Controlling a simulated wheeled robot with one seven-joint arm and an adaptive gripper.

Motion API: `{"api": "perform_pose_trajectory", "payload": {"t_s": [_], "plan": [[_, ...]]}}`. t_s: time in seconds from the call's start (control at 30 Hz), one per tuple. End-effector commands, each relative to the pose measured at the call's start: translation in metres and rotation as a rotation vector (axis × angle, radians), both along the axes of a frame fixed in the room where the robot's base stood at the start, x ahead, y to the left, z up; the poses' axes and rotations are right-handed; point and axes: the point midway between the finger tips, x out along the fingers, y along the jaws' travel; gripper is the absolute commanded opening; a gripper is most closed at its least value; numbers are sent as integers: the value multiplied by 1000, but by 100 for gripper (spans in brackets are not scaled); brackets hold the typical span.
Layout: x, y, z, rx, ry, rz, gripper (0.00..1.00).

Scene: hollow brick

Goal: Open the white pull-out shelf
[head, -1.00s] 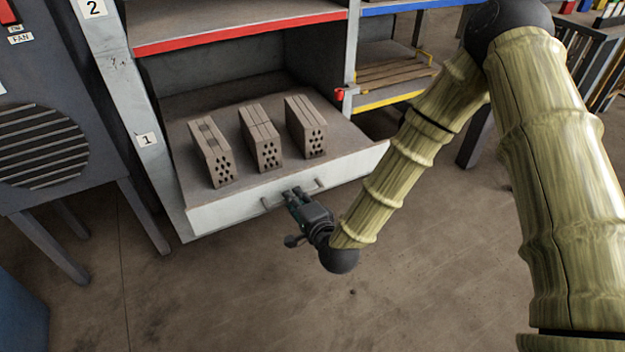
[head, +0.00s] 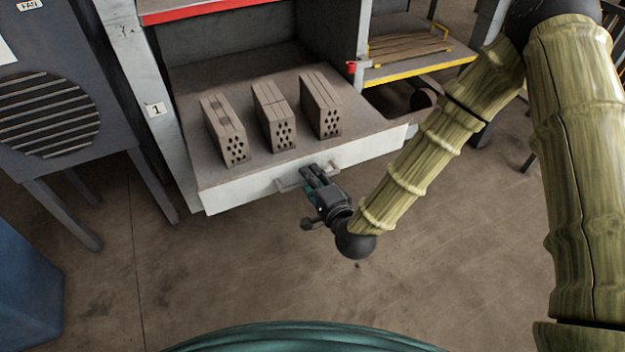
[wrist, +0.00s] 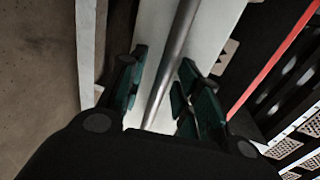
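The white pull-out shelf (head: 240,191) is at the bottom of the rack, its pale front panel carrying a metal bar handle (head: 288,184). In the head view my gripper (head: 312,174) is at the middle of this handle, which it partly hides. In the wrist view the handle (wrist: 181,38) runs between the two fingers of my gripper (wrist: 163,88), with a gap visible on each side. The fingers are open around the bar, not closed on it. The white panel (wrist: 213,40) lies behind the bar.
Three hollow bricks (head: 274,122) stand on the shelf. A grey machine with a round vent (head: 45,112) stands left, a blue object (head: 25,285) lower left. A yellow-edged shelf (head: 425,68) is right. The floor (head: 230,270) before the shelf is clear.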

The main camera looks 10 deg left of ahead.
Motion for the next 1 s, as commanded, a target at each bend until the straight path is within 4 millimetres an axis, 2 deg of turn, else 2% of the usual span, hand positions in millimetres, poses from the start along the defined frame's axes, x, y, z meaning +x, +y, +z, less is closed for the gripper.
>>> {"api": "perform_pose_trajectory", "payload": {"t_s": [0.23,0.37,0.8,1.0], "plan": [[-3,1,0,1,2,4,33],[-11,-5,2,0,3,4,33],[-74,-46,17,1,3,0,33],[-94,-58,22,0,1,1,33]]}}
